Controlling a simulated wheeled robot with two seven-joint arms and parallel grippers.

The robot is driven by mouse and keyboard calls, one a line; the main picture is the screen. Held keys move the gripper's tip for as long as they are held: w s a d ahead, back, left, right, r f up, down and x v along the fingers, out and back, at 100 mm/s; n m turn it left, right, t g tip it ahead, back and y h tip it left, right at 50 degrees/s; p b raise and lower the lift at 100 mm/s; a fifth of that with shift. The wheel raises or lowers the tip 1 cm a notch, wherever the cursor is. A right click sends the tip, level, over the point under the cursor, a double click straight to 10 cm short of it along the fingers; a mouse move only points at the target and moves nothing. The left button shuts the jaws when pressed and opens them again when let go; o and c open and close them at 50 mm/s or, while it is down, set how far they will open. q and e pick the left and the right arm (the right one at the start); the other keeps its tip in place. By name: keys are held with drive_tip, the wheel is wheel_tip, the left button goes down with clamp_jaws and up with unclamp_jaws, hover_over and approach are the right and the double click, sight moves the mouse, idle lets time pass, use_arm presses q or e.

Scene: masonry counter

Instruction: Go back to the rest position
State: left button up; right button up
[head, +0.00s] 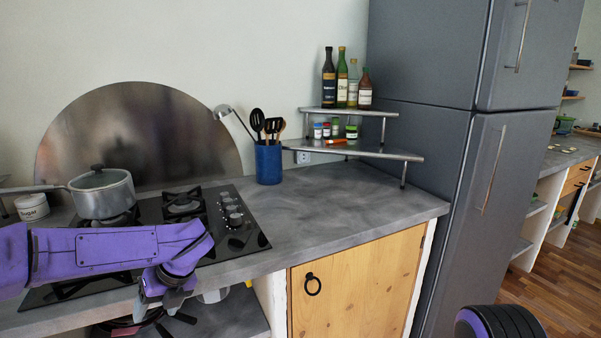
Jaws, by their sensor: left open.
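My left arm, purple, reaches in from the left across the front of the black cooktop (180,208). My left gripper (165,318) hangs down at its end, in front of the counter's front edge and above the open lower shelf. It is open, and I see nothing held in it. A dark rounded part with a purple rim at the bottom right is part of my right arm. My right gripper is out of the picture.
A lidded pot (102,195) stands on the cooktop, with a sugar jar (32,207) to its left. A tall grey fridge (440,160) stands right.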

use_arm(q)
drive_tip(key=s+a+f+m+t+y, duration=0.1)
drive_tip(key=s+f+m+t+y, duration=0.2)
drive_tip(key=f+m, duration=0.75)
drive_tip(key=s+a+f+m+t+y, duration=0.15)
drive_tip(key=s+f+m, duration=0.35)
drive_tip(key=f+m, duration=0.5)
drive_tip(key=s+f+m+h, duration=0.2)
drive_tip(key=s+f+m, duration=0.2)
drive_tip(key=s, duration=0.4)
drive_tip(key=s+d+f+m+g+h, duration=0.1)
drive_tip(key=s+f+m+h, duration=0.1)
drive_tip(key=s+m, duration=0.5)
drive_tip(key=s+d+f+m+h, duration=0.1)
drive_tip(key=s+f+m+h, duration=0.2)
drive_tip(key=s+f+m, duration=0.2)
drive_tip(key=s+m, duration=0.1)
drive_tip(key=s, duration=0.2)
drive_tip(key=shift+s+f, duration=0.3)
drive_tip(key=shift+s, duration=0.05)
drive_tip(key=shift+w+d, duration=0.1)
drive_tip(key=shift+d, duration=0.05)
clamp_jaws()
